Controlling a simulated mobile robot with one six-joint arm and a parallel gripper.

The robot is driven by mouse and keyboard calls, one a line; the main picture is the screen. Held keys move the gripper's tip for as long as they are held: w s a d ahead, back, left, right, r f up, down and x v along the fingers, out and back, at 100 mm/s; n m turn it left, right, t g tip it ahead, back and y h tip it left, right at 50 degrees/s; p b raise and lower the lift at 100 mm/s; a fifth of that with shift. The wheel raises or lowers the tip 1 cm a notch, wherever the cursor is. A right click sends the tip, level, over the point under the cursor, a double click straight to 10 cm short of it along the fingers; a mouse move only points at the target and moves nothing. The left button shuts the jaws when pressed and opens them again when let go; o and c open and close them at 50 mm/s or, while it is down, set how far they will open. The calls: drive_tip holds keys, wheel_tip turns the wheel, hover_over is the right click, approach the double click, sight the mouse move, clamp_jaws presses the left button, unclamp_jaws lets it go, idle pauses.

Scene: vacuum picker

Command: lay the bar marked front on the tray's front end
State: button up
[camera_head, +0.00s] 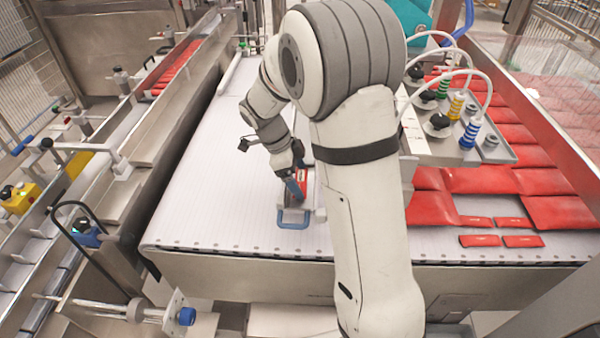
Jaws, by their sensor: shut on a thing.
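Several small red bars (480,240) lie on the belt at the right, near its front edge. Larger red packs (480,180) lie behind them, beneath a grey suction head (447,150) with hoses. The white belt (215,190) left of the tray is clear. A metal rail (170,130) borders it.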

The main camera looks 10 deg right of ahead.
drive_tip(key=shift+f, duration=0.3)
drive_tip(key=o, duration=0.8)
drive_tip(key=shift+s, duration=0.1)
drive_tip(key=shift+r, duration=0.2)
drive_tip(key=b+v, duration=0.1)
drive_tip(key=v, duration=1)
drive_tip(key=s+d+n+t+y, duration=0.2)
drive_tip(key=s+n, duration=0.8)
drive_tip(key=s, duration=0.1)
drive_tip(key=s+d+n+t+y, duration=0.2)
drive_tip(key=s+n, duration=0.9)
drive_tip(key=shift+s+d+r+n+t, duration=0.3)
drive_tip(key=shift+s+d+r, duration=0.05)
